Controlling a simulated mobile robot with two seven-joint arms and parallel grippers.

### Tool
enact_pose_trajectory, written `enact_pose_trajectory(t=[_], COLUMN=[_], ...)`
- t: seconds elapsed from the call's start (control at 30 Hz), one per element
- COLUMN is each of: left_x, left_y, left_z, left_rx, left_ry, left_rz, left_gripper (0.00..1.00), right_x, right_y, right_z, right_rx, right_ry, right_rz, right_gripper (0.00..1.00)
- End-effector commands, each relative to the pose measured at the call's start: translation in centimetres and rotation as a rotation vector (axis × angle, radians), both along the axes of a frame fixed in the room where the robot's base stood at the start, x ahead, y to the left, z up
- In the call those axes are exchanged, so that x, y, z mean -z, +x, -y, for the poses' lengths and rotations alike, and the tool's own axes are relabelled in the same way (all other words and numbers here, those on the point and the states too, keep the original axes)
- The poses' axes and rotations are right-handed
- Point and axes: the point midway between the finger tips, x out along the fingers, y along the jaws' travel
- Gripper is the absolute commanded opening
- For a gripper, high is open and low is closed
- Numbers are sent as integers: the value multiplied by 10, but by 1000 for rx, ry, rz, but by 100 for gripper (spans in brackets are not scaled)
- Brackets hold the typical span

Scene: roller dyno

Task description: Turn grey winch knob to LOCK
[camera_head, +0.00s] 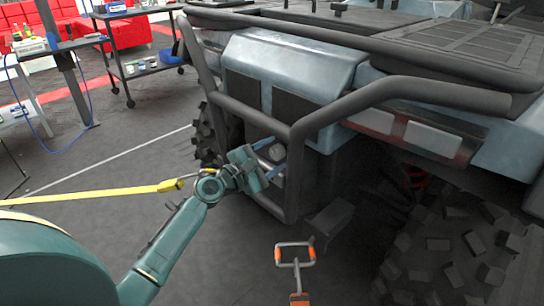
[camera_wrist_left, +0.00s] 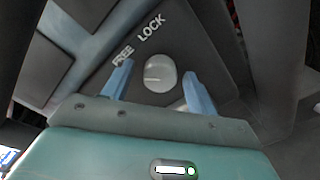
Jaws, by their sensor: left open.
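The grey winch knob (camera_wrist_left: 160,73) is round and sits on a dark panel on the vehicle's bumper. A pale line on it runs toward the left in the left wrist view, nearer the FREE label (camera_wrist_left: 122,57) than the LOCK label (camera_wrist_left: 150,29). My left gripper (camera_wrist_left: 158,70) is open, with one blue finger on each side of the knob. Gaps show between fingers and knob, so it does not grip it. In the head view the left gripper (camera_head: 273,158) reaches inside the vehicle's front tube guard. My right gripper is not in view.
The black tube guard (camera_head: 296,140) surrounds the panel closely. An orange and grey handle (camera_head: 295,255) stands in front. A large tyre (camera_head: 450,250) is at right. Open floor lies at left.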

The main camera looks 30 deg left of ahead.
Motion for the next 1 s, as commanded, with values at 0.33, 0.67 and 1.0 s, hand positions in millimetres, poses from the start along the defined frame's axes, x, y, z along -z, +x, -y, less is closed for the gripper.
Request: enact_pose_trajectory(t=[0.33, 0.67, 1.0], left_x=[0, 0, 0], left_y=[2, 2, 1], left_z=[1, 1, 1], left_rx=[1, 1, 1], left_ry=[0, 0, 9], left_rz=[-1, -1, 2], left_gripper=[54, 27, 13], right_x=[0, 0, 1], right_y=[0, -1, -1], right_z=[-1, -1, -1], right_rx=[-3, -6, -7], right_ry=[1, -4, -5], right_rz=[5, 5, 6], right_gripper=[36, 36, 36])
